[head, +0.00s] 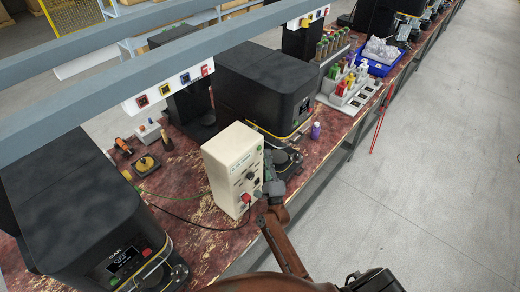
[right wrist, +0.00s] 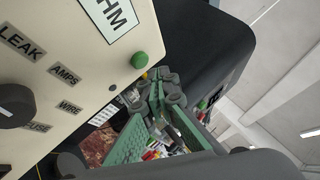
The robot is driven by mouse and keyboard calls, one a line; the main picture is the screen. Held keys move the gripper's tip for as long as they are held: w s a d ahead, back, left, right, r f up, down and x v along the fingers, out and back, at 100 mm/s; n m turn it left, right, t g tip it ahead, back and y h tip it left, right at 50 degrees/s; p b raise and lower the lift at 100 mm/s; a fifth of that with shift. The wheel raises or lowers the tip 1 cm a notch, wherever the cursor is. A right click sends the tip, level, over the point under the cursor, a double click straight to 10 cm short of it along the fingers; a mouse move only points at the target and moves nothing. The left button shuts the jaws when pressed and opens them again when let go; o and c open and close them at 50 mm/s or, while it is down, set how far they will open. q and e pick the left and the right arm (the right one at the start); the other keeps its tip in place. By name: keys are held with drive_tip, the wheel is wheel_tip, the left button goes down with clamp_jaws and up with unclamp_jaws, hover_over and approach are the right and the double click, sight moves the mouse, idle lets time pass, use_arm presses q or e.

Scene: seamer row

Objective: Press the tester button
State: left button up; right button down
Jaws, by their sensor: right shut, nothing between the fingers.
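The tester (head: 232,165) is a cream box standing upright on the bench in the head view, with dark knobs and a red plug on its front face. In the right wrist view its labelled panel (right wrist: 62,52) fills the upper left, with a round green button (right wrist: 139,61) near the panel's edge and a black knob (right wrist: 16,106) at far left. My right gripper (head: 270,188) is in front of the tester's face, shut and empty. In the right wrist view its closed fingertips (right wrist: 160,84) are just below and right of the green button; contact cannot be told. My left gripper is out of view.
Black seamer machines stand behind the tester (head: 262,85) and at front left (head: 80,220). A small purple bottle (head: 316,131) and a rack of coloured bottles (head: 350,85) are further right. A black cable runs left from the tester. The aisle floor (head: 430,180) is clear.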

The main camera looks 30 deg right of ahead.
drive_tip(key=s, duration=0.1)
drive_tip(key=s+d, duration=0.1)
drive_tip(key=s, duration=0.1)
drive_tip(key=s+p, duration=0.1)
drive_tip(key=shift+s+d, duration=0.15)
drive_tip(key=shift+d, duration=0.25)
drive_tip(key=shift+a, duration=0.1)
